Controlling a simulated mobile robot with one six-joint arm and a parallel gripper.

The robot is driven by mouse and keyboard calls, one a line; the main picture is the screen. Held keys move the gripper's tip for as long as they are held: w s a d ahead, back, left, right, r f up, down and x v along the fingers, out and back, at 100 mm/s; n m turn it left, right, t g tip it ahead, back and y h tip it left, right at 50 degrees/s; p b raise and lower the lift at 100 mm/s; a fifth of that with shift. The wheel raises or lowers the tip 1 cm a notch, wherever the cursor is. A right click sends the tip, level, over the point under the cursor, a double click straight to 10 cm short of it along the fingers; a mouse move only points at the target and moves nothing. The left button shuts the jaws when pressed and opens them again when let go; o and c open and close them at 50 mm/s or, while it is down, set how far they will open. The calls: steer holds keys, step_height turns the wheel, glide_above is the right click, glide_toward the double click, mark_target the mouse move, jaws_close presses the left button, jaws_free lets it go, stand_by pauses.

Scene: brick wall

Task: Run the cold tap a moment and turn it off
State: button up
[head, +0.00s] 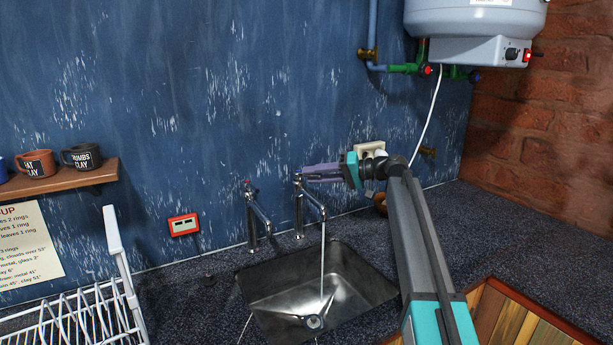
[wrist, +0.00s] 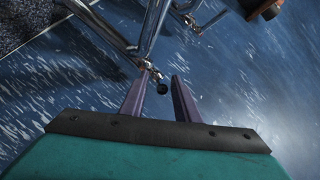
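Two chrome taps stand behind the metal sink (head: 270,285). The left tap (head: 252,222) has a red mark on top. The right tap (head: 299,213) is running: a thin stream of water (head: 322,260) falls from its spout into the sink near the drain. My gripper (head: 305,173) reaches in from the right, its purple fingers at the top of the right tap. In the wrist view my gripper (wrist: 160,78) has its fingers apart, with the small dark-ended tap handle (wrist: 161,87) showing between the tips. I cannot tell whether a finger touches it.
A white dish rack (head: 75,318) stands left of the sink. A shelf (head: 60,180) with mugs and a written sheet (head: 25,245) are on the left wall. A water heater (head: 475,20) hangs at upper right.

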steer(key=b+v, duration=0.1)
steer(key=v, duration=1.3)
